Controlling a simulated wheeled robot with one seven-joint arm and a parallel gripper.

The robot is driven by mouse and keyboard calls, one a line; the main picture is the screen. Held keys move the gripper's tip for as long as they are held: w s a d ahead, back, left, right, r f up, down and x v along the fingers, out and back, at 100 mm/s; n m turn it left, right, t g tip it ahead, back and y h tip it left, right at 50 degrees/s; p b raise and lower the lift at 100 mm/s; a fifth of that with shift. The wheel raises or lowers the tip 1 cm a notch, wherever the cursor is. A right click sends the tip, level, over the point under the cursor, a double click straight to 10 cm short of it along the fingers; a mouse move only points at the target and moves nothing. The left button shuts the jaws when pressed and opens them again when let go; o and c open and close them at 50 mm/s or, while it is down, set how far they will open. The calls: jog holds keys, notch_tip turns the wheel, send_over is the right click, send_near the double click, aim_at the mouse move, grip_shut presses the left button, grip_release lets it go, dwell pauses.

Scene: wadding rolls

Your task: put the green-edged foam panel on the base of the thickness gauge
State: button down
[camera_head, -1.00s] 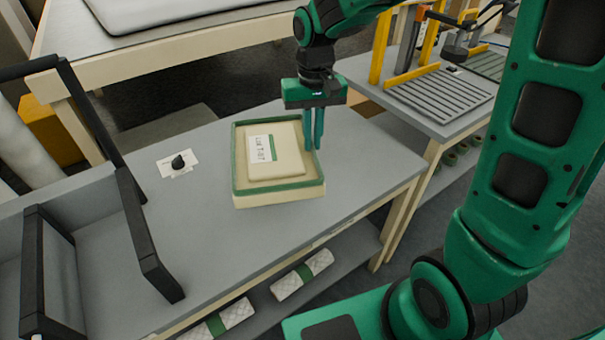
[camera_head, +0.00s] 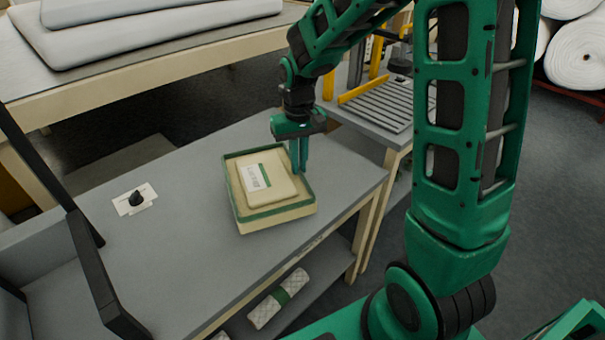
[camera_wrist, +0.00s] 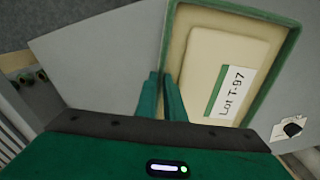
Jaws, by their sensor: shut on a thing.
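A cream, box-like foam panel (camera_head: 281,213) with a green rim is at the right part of the grey table. It shows large in the wrist view (camera_wrist: 176,40). A cream pad (camera_head: 272,180) with a "Lot T-97" label lies inside the rim. My gripper (camera_head: 299,168) points down at the panel's right side, its fingers (camera_wrist: 163,80) shut on the rim. I cannot tell whether the panel touches the table. The likely thickness gauge, with yellow uprights (camera_head: 329,85) and a grey slatted base (camera_head: 385,105), stands on another table at the upper right, partly hidden by my arm.
The grey table (camera_head: 170,250) has free room left of the panel, where a white card with a black knob (camera_head: 136,198) lies. A black frame (camera_head: 95,270) stands at the left. A wrapped roll (camera_head: 278,298) lies on the shelf below. A gap separates the two tables.

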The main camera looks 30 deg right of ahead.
jog(key=shift+w+d+f, duration=0.1)
jog(key=shift+d+f, duration=0.1)
jog(key=shift+f, duration=0.6)
jog(key=shift+w+d+f, duration=0.1)
jog(key=shift+d+f, duration=0.15)
jog(key=shift+f, duration=0.6)
jog(key=shift+d+f, duration=0.2)
jog(key=shift+f, duration=0.6)
jog(key=c, duration=1.9)
grip_release()
jog(key=shift+o, duration=0.2)
notch_tip(320, 180, up, 12)
